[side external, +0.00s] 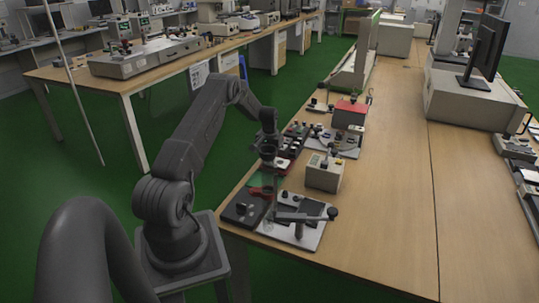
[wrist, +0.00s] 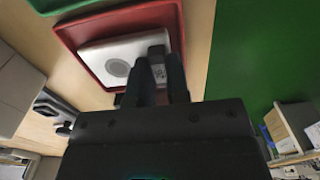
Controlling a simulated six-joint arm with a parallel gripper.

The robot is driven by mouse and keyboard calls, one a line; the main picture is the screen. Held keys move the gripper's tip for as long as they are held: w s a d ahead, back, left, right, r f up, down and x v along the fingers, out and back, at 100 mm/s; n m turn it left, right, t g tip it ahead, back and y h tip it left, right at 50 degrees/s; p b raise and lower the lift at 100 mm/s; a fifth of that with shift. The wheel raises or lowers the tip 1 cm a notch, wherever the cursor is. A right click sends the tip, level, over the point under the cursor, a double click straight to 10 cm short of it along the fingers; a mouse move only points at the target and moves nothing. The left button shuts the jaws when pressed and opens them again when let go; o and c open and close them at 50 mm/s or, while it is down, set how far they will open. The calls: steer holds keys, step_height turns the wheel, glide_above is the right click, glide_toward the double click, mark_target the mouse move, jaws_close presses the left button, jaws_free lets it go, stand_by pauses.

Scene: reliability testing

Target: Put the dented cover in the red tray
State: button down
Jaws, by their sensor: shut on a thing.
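In the wrist view a white square cover (wrist: 113,62) with a grey round mark lies within the outline of the red tray (wrist: 72,37). My gripper (wrist: 160,62) is shut on the cover's edge, with a small dark block and a printed label beside the fingers. I cannot tell whether the cover touches the tray floor or is held just above it.
A green tray edge (wrist: 60,4) lies beside the red tray. On the bench, a black tray (side external: 240,212), a fixture with a lever (side external: 305,232), a beige box (side external: 324,173) and a red-topped box (side external: 350,112) stand close by.

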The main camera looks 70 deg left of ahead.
steer(key=shift+f, duration=0.2)
stand_by(0.3)
steer(key=c, duration=1)
jaws_free()
steer(key=shift+r, duration=0.1)
steer(key=shift+r, duration=2.95)
